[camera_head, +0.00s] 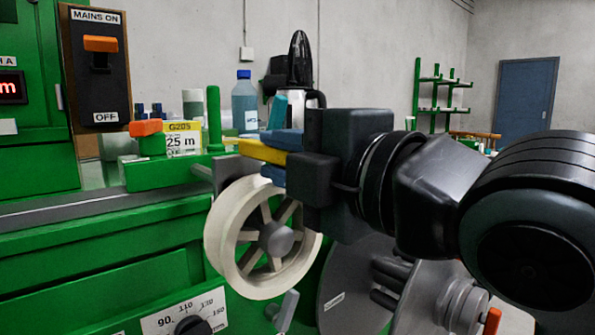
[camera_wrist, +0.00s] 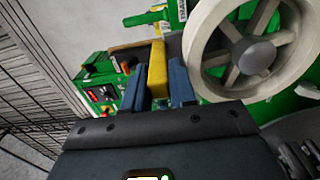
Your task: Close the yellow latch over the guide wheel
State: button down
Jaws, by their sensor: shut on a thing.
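The yellow latch (camera_head: 258,151) is a short bar just above the cream guide wheel (camera_head: 216,238) in the head view. My gripper (camera_head: 274,154) comes from the right, with its blue fingers shut on the latch, one on each side. In the wrist view the latch (camera_wrist: 157,68) stands between the fingers (camera_wrist: 156,86), and the spoked wheel (camera_wrist: 197,52) is just to the right. The latch's near end is hidden between the fingers. I cannot tell whether the latch is fully down over the wheel.
The green machine (camera_head: 90,255) fills the left, with a switch panel (camera_head: 95,70) and a dial (camera_head: 190,322). A blue bottle (camera_head: 244,103) and a dark pointed object (camera_head: 299,62) stand behind my gripper. A grey reel (camera_head: 345,285) lies below my arm.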

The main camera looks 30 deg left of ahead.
jog(key=shift+f, duration=0.15)
jog(key=c, duration=1)
grip_release()
